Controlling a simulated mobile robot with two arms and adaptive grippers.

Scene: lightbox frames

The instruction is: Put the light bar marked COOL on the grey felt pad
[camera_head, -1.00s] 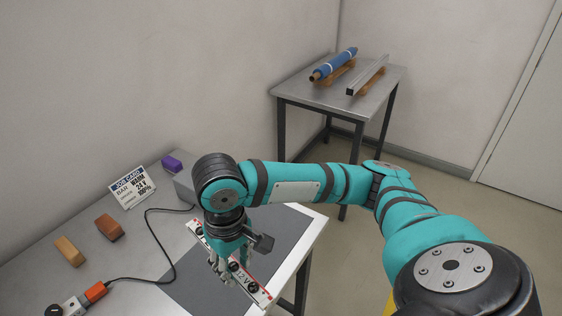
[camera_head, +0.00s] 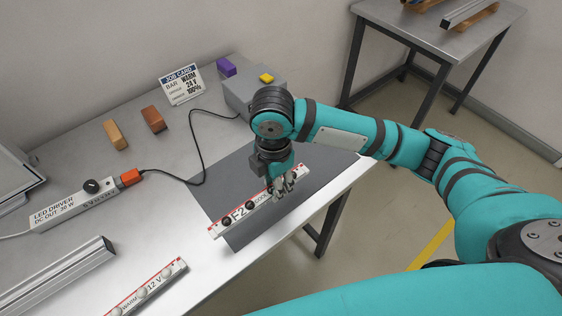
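My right gripper (camera_head: 284,188), on the arm coming in from the right, is shut on a white and red light bar (camera_head: 238,214). Small writing on the bar beside the fingers looks like COOL, but it is partly hidden and hard to read. The bar lies over the grey felt pad (camera_head: 222,178), roughly along the table's front edge, with a dark shadow beside it. I cannot tell whether it touches the pad. Another light bar (camera_head: 150,287), marked WARM 12 V, lies on the bare table at lower left. My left gripper is not in view.
An LED driver (camera_head: 72,206) has a black cable running to a grey box (camera_head: 250,92) behind the pad. Two small blocks, an aluminium profile (camera_head: 58,275) and a purple block (camera_head: 226,66) also lie there.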

